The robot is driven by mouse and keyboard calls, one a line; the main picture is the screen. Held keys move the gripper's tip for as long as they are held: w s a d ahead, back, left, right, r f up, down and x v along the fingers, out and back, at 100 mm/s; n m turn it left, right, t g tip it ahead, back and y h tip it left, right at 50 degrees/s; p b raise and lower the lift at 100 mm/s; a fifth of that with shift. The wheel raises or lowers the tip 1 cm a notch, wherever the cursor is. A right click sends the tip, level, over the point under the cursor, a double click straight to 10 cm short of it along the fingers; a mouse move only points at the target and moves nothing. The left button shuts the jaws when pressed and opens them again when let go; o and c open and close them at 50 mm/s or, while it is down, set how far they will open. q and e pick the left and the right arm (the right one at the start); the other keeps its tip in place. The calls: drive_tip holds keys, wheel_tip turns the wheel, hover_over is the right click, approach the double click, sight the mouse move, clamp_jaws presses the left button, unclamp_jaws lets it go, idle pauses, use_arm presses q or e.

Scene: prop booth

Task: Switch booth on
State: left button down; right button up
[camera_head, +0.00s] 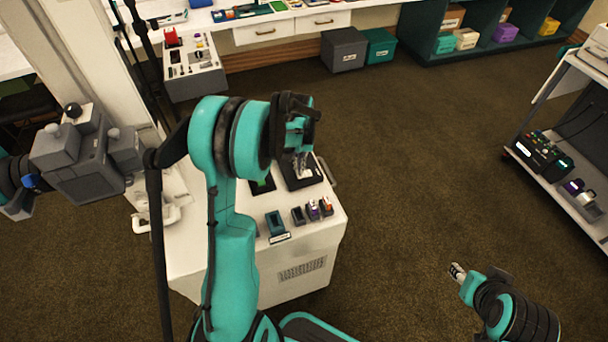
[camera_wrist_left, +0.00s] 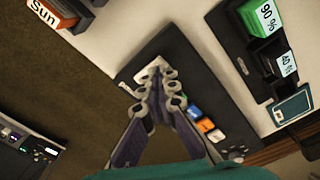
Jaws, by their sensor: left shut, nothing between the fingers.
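The booth's white console (camera_head: 302,270) stands below my left arm. On its top is a black panel (camera_head: 311,183), which also shows in the left wrist view (camera_wrist_left: 185,60). A pale piece (camera_wrist_left: 150,68), perhaps a switch, sits on that panel, partly hidden by the fingers. My left gripper (camera_head: 301,166) is over the panel, shut and empty; in the wrist view its fingertips (camera_wrist_left: 168,76) are right at the pale piece. I cannot tell whether they touch. My right gripper (camera_head: 457,271) is low at the right, away from the console; its jaws are too small to judge.
In the wrist view a dark holder (camera_wrist_left: 236,45) has a green 90% card (camera_wrist_left: 266,17) and a 40% card (camera_wrist_left: 287,63). A shelf cart (camera_head: 575,196) stands far right. The carpet between is clear.

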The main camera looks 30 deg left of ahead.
use_arm(q)
drive_tip(key=shift+f+b, duration=0.65)
drive_tip(key=shift+f, duration=0.25)
drive_tip(key=shift+r, duration=0.1)
drive_tip(key=shift+r+p, duration=2.45)
drive_tip(key=shift+r, duration=1.05)
